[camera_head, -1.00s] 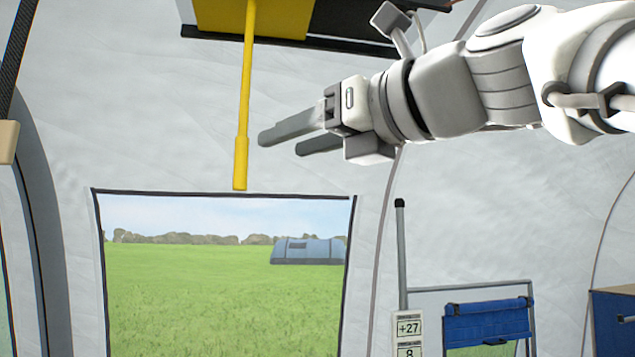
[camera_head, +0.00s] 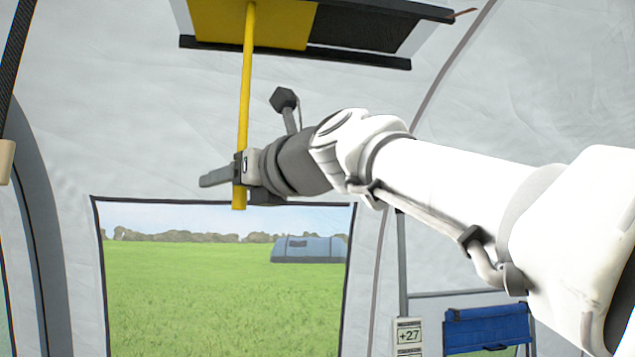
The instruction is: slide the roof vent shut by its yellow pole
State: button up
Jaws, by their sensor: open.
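The roof vent is at the top of the head view, with a yellow panel (camera_head: 262,24) on its left and a dark section (camera_head: 365,35) on its right. My gripper (camera_head: 216,178) is open at the pole's lower part, coming from the right. One grey finger shows to the left of the pole; the other is mostly hidden. I cannot tell whether the pole is between the fingers or touches them.
A window (camera_head: 200,290) onto a grass field is below the gripper. A dark strap (camera_head: 12,60) hangs at far left. The space left of the pole is clear.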

grip_shut()
dwell(1.4)
